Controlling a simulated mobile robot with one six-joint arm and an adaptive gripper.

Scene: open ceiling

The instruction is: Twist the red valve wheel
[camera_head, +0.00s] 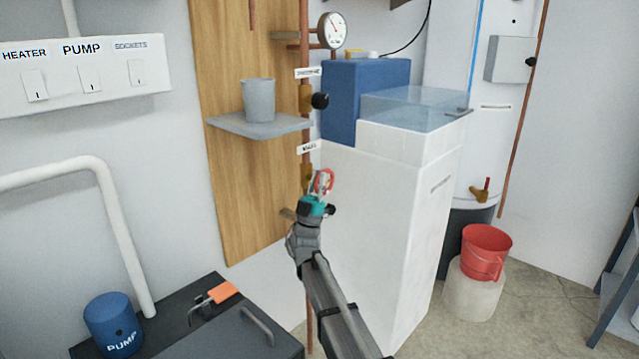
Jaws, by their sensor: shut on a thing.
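The red valve wheel (328,180) sits on the copper pipe in front of the wooden board, a little below a white label. My gripper (321,190) is at the wheel, with its fingers shut on the wheel's rim. My arm comes up from the bottom of the view and hides the lower part of the wheel and some of the pipe behind it. The fingertips are small here, so their exact hold on the rim is hard to make out.
A black-handled valve (320,100) and a pressure gauge (332,30) are higher on the pipe. A shelf (285,124) with a grey cup (258,99) juts out left. A white cabinet (380,220) stands close on the right. A blue pump (113,322) is lower left.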

